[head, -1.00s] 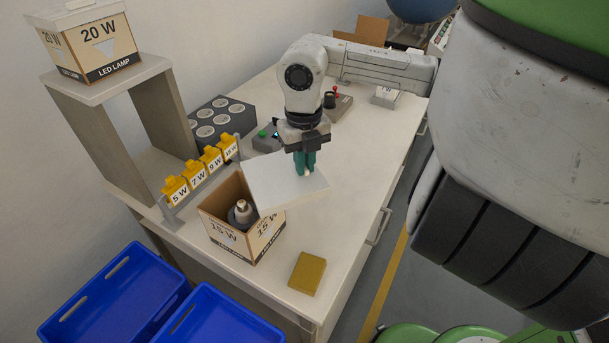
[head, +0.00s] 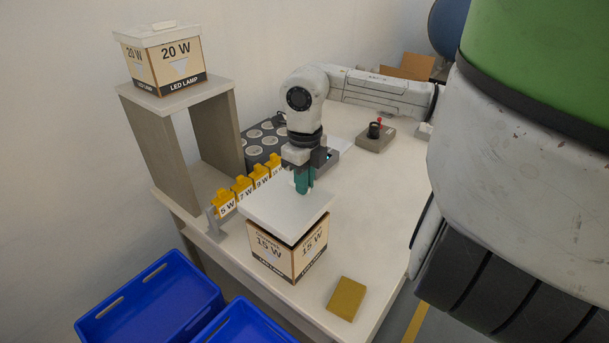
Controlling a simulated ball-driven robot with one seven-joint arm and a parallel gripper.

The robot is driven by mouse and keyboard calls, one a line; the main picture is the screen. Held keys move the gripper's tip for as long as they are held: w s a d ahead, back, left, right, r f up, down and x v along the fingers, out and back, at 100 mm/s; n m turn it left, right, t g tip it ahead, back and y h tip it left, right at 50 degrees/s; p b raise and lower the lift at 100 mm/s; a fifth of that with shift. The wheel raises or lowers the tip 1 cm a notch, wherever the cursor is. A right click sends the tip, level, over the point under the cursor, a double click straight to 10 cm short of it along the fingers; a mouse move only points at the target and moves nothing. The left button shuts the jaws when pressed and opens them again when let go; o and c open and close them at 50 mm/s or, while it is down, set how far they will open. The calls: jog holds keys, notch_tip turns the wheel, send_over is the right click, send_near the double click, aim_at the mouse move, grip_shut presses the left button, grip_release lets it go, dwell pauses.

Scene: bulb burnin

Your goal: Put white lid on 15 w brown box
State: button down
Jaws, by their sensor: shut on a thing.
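The white lid (head: 272,213) is a flat square plate. It covers the top of the brown 15 W box (head: 270,252) and hides its opening and what is inside. The lid looks roughly lined up with the box, with a dark gap below its near edge; I cannot tell whether it is fully seated. My gripper (head: 304,188) points down with green fingers, shut on the lid near its far right side.
A 20 W box (head: 162,62) with a lid stands on a grey shelf (head: 180,98) at the back left. Yellow watt tags (head: 243,187) stand left of the lid. A mustard block (head: 346,298) lies near the front edge. Blue crates (head: 150,300) sit below. A control box (head: 375,137) stands behind.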

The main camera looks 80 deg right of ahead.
jog(key=shift+f, duration=0.9)
jog(key=shift+f+b, duration=0.1)
jog(key=shift+b, duration=0.25)
jog(key=shift+f+b, duration=1.65)
jog(key=shift+b, duration=0.25)
jog(key=c, duration=1.1)
grip_release()
jog(key=shift+r, duration=0.15)
notch_tip(320, 180, up, 11)
jog(key=shift+f+b, duration=0.1)
jog(key=shift+b, duration=0.25)
